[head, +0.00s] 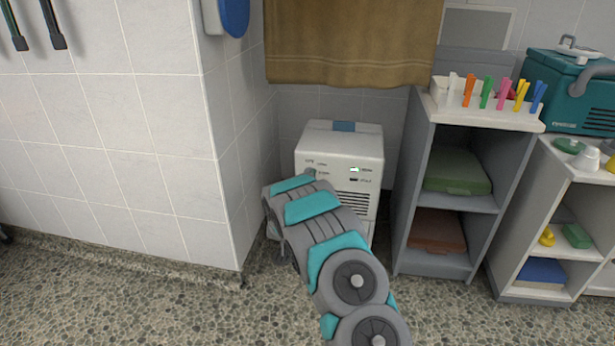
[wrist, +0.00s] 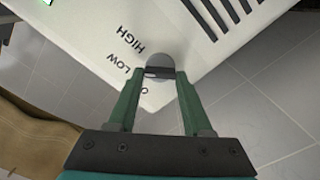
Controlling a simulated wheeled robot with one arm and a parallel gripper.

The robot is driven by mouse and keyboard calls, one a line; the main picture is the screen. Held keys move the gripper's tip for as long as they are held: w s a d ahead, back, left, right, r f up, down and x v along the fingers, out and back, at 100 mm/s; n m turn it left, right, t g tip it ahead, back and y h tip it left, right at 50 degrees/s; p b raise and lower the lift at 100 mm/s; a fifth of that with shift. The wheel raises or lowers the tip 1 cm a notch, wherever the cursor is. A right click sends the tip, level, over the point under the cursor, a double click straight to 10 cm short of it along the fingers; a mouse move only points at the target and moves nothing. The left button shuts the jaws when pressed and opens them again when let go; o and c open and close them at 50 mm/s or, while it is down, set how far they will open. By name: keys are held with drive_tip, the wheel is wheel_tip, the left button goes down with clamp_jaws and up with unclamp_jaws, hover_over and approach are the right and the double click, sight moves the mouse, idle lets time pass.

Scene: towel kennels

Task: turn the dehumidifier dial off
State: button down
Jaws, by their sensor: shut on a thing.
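The white dehumidifier (head: 345,150) stands on the floor against the tiled wall in the head view, with a small lit display and a vent on its front. In the wrist view its front panel (wrist: 95,40) carries the words HIGH and LOW and a partly covered third label starting with O. The grey round dial (wrist: 159,62) sits beside these labels. My gripper (wrist: 160,78) is shut on the dial, with one green finger on each side. A dark bar crosses the dial between the fingertips.
A tiled wall corner (head: 222,170) is close on the left. A brown towel (head: 350,45) hangs above. Pebbled floor (head: 170,310) is free in front.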

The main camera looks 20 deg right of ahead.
drive_tip(key=shift+w+a+n+p, duration=0.1)
drive_tip(key=shift+n+p, duration=0.75)
drive_tip(key=shift+n, duration=1.65)
drive_tip(key=shift+a+n+p, duration=0.1)
drive_tip(key=shift+n+p, duration=0.7)
drive_tip(key=shift+n, duration=1.7)
drive_tip(key=shift+c, duration=1.6)
unclamp_jaws()
drive_tip(key=shift+d+f, duration=0.1)
drive_tip(key=v, duration=0.7)
drive_tip(key=shift+s+a+b, duration=0.25)
drive_tip(key=shift+s+b, duration=0.05)
drive_tip(key=shift+s, duration=0.05)
